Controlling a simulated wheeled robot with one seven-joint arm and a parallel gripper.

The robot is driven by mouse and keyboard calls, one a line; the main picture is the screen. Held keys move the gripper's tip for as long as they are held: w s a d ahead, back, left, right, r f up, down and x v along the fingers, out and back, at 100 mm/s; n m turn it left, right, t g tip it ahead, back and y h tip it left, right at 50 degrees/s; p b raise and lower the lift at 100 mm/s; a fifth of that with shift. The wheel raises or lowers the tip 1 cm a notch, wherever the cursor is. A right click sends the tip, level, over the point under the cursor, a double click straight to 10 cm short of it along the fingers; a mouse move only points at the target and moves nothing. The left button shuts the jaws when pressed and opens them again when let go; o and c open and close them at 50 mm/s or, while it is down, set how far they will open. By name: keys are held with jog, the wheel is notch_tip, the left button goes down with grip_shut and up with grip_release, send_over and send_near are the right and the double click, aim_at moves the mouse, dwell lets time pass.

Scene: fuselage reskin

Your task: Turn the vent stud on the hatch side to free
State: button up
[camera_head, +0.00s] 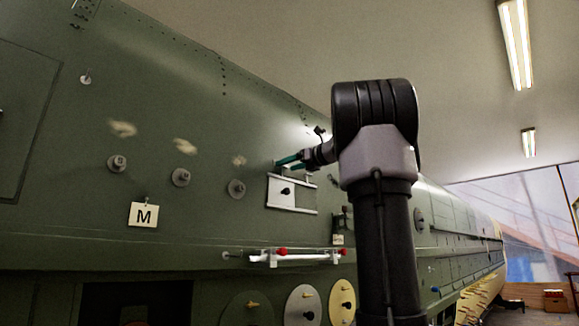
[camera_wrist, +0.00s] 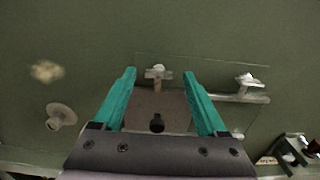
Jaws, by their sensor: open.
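My gripper (camera_head: 287,162) has two teal fingers and reaches to the green fuselage side at the top of a pale plate (camera_head: 284,205) with rails and a black knob (camera_head: 286,191). In the wrist view the gripper (camera_wrist: 159,74) is open and empty. A small pale T-shaped stud (camera_wrist: 158,70) appears between its fingertips, apart from both. A second similar stud (camera_wrist: 246,79) stands to the right, beside a rail. No label shows which one is the vent stud. Whether the fingers are level with the first stud in depth is unclear.
Several round grey fittings, one (camera_head: 236,188) left of the plate, stand out from the skin. A pale bar with red knobs (camera_head: 295,257) juts out below the plate. An outlined panel (camera_head: 25,115) is at far left.

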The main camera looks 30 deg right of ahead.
jog(key=shift+w+a, duration=0.1)
grip_shut()
jog(key=shift+n, duration=0.4)
jog(key=shift+a+f+n, duration=0.1)
jog(key=shift+n, duration=8.4)
